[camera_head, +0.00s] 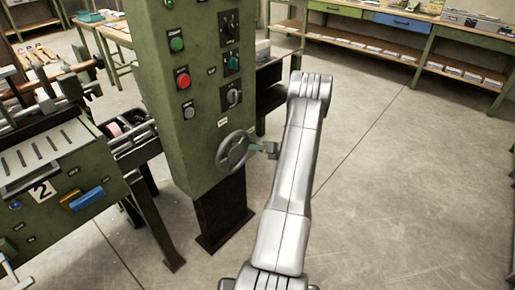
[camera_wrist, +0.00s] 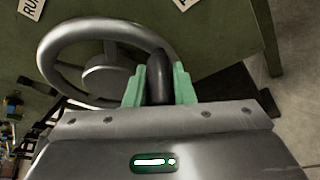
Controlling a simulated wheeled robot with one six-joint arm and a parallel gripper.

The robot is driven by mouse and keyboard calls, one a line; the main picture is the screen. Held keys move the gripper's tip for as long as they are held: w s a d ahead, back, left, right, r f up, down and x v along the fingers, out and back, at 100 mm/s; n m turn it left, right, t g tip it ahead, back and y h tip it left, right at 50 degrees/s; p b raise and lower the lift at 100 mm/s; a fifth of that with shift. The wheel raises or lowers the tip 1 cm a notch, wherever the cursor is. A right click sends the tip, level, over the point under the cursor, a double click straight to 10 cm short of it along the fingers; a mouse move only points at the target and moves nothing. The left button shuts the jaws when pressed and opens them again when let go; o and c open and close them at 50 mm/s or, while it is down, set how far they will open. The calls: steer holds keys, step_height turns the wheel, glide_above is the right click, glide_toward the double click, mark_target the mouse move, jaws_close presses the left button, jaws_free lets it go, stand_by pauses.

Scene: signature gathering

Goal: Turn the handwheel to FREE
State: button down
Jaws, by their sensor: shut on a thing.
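The handwheel (camera_head: 233,151) is a grey spoked wheel low on the front of the green control cabinet (camera_head: 198,110). It fills the upper left of the wrist view (camera_wrist: 105,52). My gripper (camera_head: 262,148) is at the wheel's right side in the head view. In the wrist view its green fingers (camera_wrist: 159,84) stand on both sides of the wheel's dark handle knob (camera_wrist: 159,72) and are shut on it. A label starting with "RU" (camera_wrist: 31,9) shows at upper left, and another label (camera_wrist: 184,3) is cut off at the top. I cannot read FREE anywhere.
Above the wheel are a green button (camera_head: 177,45), a red button (camera_head: 182,79) and several dark rotary knobs (camera_head: 233,96). A machine marked 2 (camera_head: 62,172) stands at left. Workbenches (camera_head: 440,32) line the back. The floor at right (camera_head: 420,180) is clear.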

steer(key=c, duration=1.2)
jaws_free()
steer(key=shift+c, duration=0.2)
steer(key=v, duration=1.4)
steer(key=shift+w+f, duration=0.1)
steer(key=x, duration=1.4)
